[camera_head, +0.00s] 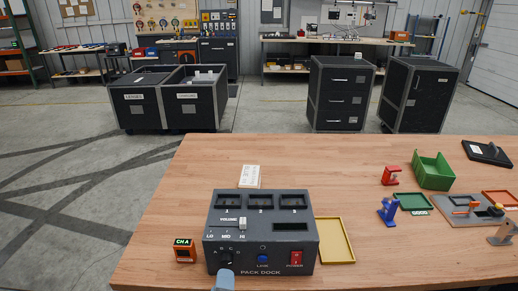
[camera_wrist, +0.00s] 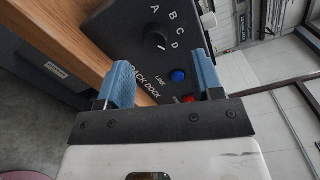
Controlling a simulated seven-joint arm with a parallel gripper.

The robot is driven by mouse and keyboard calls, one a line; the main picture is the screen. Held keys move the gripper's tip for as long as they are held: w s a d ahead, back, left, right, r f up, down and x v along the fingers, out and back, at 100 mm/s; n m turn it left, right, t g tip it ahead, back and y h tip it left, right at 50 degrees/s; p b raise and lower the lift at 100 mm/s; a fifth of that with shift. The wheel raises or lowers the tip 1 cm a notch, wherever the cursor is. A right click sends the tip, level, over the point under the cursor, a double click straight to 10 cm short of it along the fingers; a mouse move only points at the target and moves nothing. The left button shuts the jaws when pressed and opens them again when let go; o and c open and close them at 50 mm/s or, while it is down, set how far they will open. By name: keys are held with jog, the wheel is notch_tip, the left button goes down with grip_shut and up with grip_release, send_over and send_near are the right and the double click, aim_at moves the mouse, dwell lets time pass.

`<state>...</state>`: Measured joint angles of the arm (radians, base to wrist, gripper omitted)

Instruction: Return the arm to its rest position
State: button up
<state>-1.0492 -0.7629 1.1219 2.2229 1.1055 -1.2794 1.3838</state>
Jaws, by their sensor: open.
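My gripper (camera_wrist: 162,72) is open in the wrist view, with its two blue fingers apart and nothing between them. It faces the front panel of the dark grey pack dock (camera_wrist: 112,30), near the knob marked A to D (camera_wrist: 156,40) and the blue link button (camera_wrist: 178,76). In the head view a blue-grey part of my gripper (camera_head: 224,281) shows at the bottom edge, in front of the pack dock (camera_head: 262,203) and just below its knob. The rest of my arm is out of that view. I cannot tell whether a finger touches the dock.
The dock stands on a wooden table (camera_head: 330,165). An orange CH A box (camera_head: 184,250) is left of it, a yellow tray (camera_head: 351,240) right, a white card (camera_head: 249,176) behind. A green bin (camera_head: 433,171) and small fixtures are further right. The table's left rear is clear.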

jog(key=w+r+n+g+y, duration=0.1)
jog(key=w+r+n, duration=0.1)
jog(key=w+d+r+n+g+y, duration=0.1)
jog(key=r+n, duration=0.2)
jog(key=w+d+r+n+g+y, duration=0.1)
jog(key=w+r+n+g, duration=0.1)
jog(key=r, duration=0.1)
jog(key=shift+w+r+n+y, duration=0.2)
jog(key=shift+w+n+y, duration=0.1)
jog(key=shift+n+y, duration=0.1)
jog(key=s+d+r+n+g+h, duration=0.1)
jog(key=s+d+r+n+g, duration=0.2)
jog(key=d, duration=0.5)
jog(key=s+d+r+n+g+h, duration=0.2)
jog(key=s+d+r+n+g, duration=0.1)
jog(key=d, duration=0.5)
jog(key=s+d+r+n+g+h, duration=0.1)
jog(key=s+d+r+n+g, duration=0.2)
jog(key=d+n+g, duration=0.2)
jog(key=d+n, duration=0.2)
jog(key=d, duration=0.2)
jog(key=shift+r, duration=0.15)
jog(key=shift+w, duration=0.1)
